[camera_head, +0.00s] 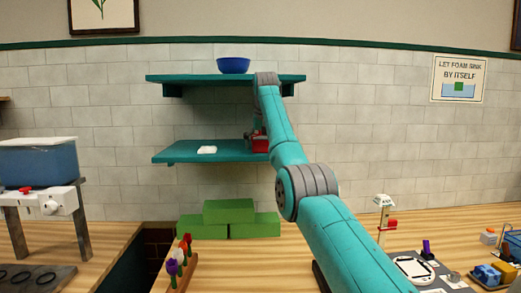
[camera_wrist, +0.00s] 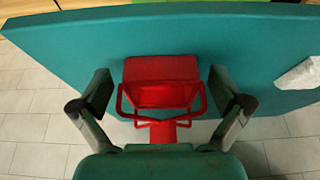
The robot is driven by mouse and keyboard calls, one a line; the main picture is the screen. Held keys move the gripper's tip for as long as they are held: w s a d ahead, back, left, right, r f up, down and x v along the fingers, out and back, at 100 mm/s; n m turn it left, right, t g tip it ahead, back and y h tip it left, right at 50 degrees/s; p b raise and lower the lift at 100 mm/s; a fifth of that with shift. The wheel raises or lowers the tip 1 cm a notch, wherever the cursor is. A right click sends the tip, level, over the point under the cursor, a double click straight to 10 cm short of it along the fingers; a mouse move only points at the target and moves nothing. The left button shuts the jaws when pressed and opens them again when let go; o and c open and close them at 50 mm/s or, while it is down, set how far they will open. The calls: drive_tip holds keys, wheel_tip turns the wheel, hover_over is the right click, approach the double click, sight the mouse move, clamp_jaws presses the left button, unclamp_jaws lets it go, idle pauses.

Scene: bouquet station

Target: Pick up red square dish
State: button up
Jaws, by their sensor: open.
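The red square dish (camera_head: 260,145) is at the right end of the lower teal shelf (camera_head: 185,152), partly hidden behind my arm in the head view. In the wrist view the red dish (camera_wrist: 160,70) shows as a red block-like body with thin red loops at its sides and a narrow red part below. My gripper (camera_wrist: 160,92) is open, with one dark finger on each side of the dish. Gaps show between the fingers and the dish body. In the head view my gripper is mostly hidden by the arm.
A white item (camera_head: 207,150) lies on the same shelf, left of the dish. A blue bowl (camera_head: 233,65) stands on the upper shelf (camera_head: 185,79), above. Green blocks (camera_head: 228,211) are stacked on the counter below. The tiled wall is behind the shelves.

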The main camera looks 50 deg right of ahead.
drive_tip(key=c, duration=1.3)
drive_tip(key=shift+r, duration=0.1)
